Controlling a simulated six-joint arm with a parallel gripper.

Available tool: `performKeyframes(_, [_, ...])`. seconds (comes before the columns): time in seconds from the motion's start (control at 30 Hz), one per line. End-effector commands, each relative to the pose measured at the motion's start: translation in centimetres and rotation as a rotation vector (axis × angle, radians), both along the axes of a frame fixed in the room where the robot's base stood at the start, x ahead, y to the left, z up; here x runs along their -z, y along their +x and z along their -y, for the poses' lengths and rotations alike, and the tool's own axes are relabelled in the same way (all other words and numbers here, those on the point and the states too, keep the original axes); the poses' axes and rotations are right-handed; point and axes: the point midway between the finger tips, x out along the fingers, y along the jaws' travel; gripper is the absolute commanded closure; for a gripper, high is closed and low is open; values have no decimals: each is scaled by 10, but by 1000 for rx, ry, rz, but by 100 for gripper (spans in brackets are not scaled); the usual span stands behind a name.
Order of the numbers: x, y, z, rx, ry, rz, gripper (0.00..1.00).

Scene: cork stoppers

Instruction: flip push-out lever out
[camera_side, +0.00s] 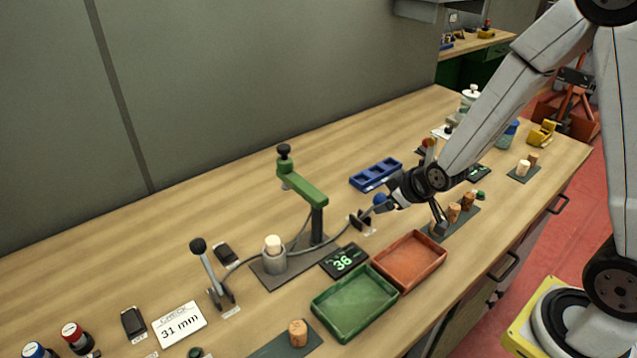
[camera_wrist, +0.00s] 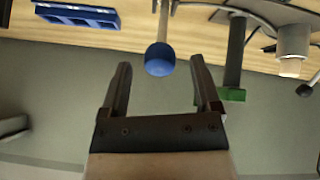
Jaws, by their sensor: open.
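A lever with a blue ball knob (camera_side: 379,199) stands on a small dark bracket (camera_side: 360,221) right of the green press (camera_side: 305,190). The blue knob (camera_wrist: 160,59) shows close up in the wrist view, with its rod running up from it. My gripper (camera_side: 386,204) is open and level with the knob. In the wrist view the knob lies between the lines of the two fingers (camera_wrist: 160,76), around their tips. I see no finger touching it. A pale cork (camera_side: 273,242) sits in the grey cup (camera_side: 274,261) at the press.
A second lever with a black knob (camera_side: 198,245) stands at the left. A green tray (camera_side: 354,303) and an orange tray (camera_side: 409,260) lie in front, a blue tray (camera_side: 376,174) behind. A display (camera_side: 344,260) reads 36; a card (camera_side: 180,324) reads CHECK 31 mm.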

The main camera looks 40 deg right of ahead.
Motion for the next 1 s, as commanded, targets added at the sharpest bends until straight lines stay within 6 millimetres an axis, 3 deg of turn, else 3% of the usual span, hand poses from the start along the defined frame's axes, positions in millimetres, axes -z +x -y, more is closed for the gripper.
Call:
performKeyframes(0.37, [-20, -17, -1, 0, 0, -2, 19])
performKeyframes(0.8, [-22, -20, -1, 0, 0, -3, 19])
performKeyframes(1.0, [-22, -18, -3, -16, -8, -14, 83])
